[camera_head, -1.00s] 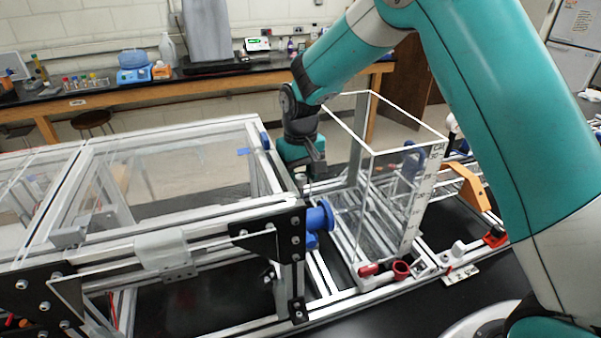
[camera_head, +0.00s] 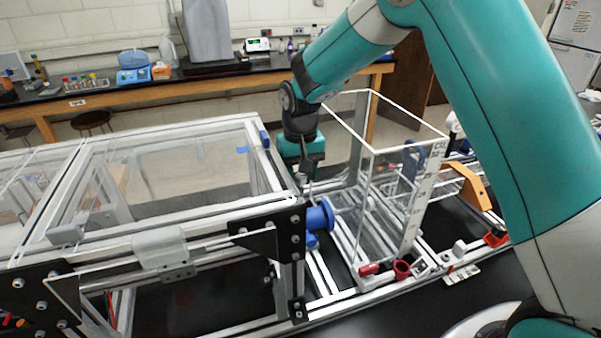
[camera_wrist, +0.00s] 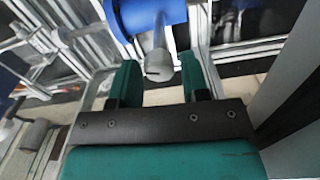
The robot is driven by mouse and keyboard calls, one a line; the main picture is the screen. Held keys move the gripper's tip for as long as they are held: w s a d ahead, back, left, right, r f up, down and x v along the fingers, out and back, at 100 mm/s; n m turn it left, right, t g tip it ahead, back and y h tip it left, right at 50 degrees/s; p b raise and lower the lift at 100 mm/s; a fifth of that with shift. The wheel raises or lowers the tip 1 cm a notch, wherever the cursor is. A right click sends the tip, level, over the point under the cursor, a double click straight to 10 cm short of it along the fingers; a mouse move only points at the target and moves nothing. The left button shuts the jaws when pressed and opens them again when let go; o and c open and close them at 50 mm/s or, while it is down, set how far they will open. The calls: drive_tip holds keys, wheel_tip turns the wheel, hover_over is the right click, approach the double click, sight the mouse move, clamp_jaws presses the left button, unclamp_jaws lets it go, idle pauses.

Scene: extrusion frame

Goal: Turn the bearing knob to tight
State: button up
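A grey rounded knob with a slot in its end (camera_wrist: 158,66), which looks like the bearing knob, sticks out from a blue bearing part (camera_wrist: 150,15) in the wrist view. My gripper (camera_wrist: 160,76) is open, with its two teal fingers on either side of the knob and gaps visible between. In the head view my gripper (camera_head: 309,182) points down at the frame corner, just above the blue bearing part (camera_head: 319,216). The knob itself is hard to make out there. I cannot read any tight or loose marking.
A clear box with white edges (camera_head: 370,150) stands close to the right of my gripper. The aluminium extrusion frame with clear panels (camera_head: 150,243) lies to the left. An orange bracket (camera_head: 473,186) and red knobs (camera_head: 402,269) are on the right rails.

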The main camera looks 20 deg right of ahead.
sight(301, 175)
drive_tip(key=shift+o, duration=0.7)
wheel_tip(301, 175, up, 17)
drive_tip(key=b, duration=0.4)
drive_tip(key=shift+r, duration=0.2)
